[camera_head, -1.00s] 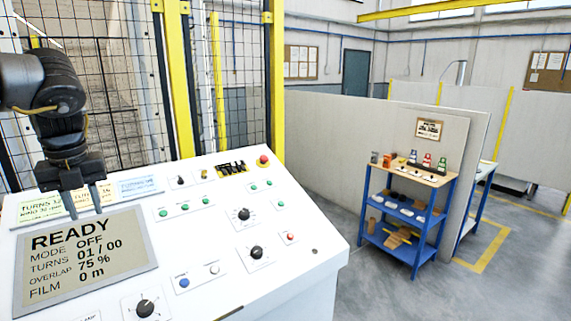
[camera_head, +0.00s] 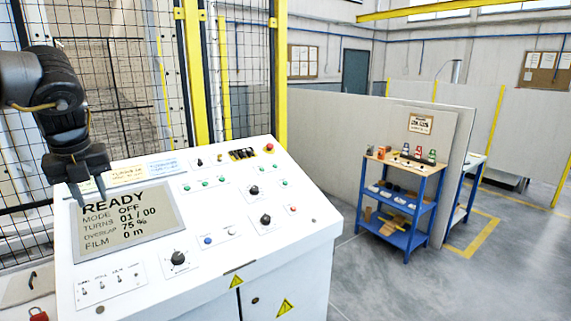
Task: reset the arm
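My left gripper (camera_head: 90,196) comes in from the left on its dark arm. Its two dark fingers point down with a gap between them and nothing held. It hangs in front of the upper left corner of the display screen (camera_head: 128,222) on the white control console (camera_head: 330,226). I cannot tell whether the fingertips touch the panel. The screen reads READY, mode OFF, turns 01 / 00, overlap 75 %, film 0 m. My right gripper is out of view.
The console carries knobs, buttons, switches and a red button (camera_head: 269,148). Yellow-posted mesh fencing (camera_head: 197,70) stands behind it. A blue shelf cart (camera_head: 399,240) stands right, by a grey partition (camera_head: 330,139). A red object (camera_head: 38,314) is at bottom left. Grey floor is open at right.

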